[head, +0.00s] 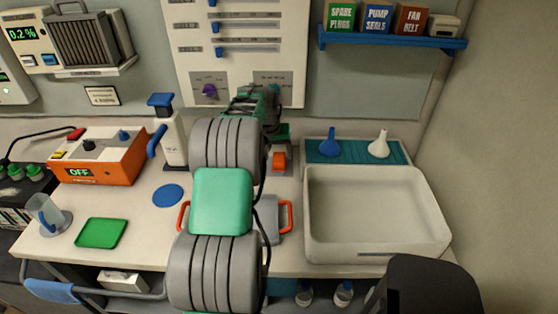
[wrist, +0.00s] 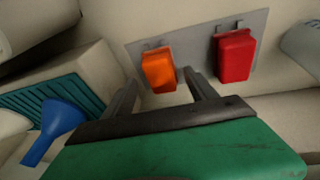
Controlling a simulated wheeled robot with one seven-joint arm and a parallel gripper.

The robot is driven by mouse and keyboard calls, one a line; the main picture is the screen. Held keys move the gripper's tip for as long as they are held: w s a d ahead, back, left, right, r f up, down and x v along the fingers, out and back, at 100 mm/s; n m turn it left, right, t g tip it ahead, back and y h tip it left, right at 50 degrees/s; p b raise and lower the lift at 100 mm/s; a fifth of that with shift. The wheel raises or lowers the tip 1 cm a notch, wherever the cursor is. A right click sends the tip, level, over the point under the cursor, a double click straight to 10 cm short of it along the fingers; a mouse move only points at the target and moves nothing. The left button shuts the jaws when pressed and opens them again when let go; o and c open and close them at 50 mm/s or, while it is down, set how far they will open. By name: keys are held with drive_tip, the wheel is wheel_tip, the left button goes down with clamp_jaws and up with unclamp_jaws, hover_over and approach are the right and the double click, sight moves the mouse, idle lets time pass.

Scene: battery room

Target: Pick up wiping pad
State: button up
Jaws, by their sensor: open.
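No thing is labelled as the wiping pad. In the wrist view an orange block (wrist: 158,72) and a red block (wrist: 235,56) hang on a grey plate (wrist: 195,42). My gripper (wrist: 163,82) is open, its fingertips on either side of the orange block's lower end; I cannot tell whether they touch it. In the head view the orange block (head: 279,161) shows just right of my arm, which hides the red block and my fingers. A flat green square (head: 101,233) and a blue disc (head: 168,195) lie on the bench at the left.
A white basin (head: 376,258) stands right of my arm, with a blue funnel (head: 328,147) and a white funnel (head: 379,149) on a teal mat behind it. An orange device (head: 125,162) and a clear jug (head: 46,214) stand left. A blue shelf (head: 392,40) is above.

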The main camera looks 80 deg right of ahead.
drive_tip(key=shift+x, duration=0.8)
drive_tip(key=shift+w, duration=0.1)
clamp_jaws()
drive_tip(key=shift+r, duration=0.15)
drive_tip(key=shift+d+r, duration=0.1)
drive_tip(key=shift+r, duration=0.2)
wheel_tip(320, 180, up, 3)
drive_tip(key=shift+f, duration=0.25)
drive_tip(key=w+a+r+b, duration=0.2)
drive_tip(key=w+a+r, duration=0.5)
drive_tip(key=w, duration=0.5)
drive_tip(key=v, duration=0.3)
drive_tip(key=shift+s, duration=0.2)
drive_tip(key=shift+d, duration=0.1)
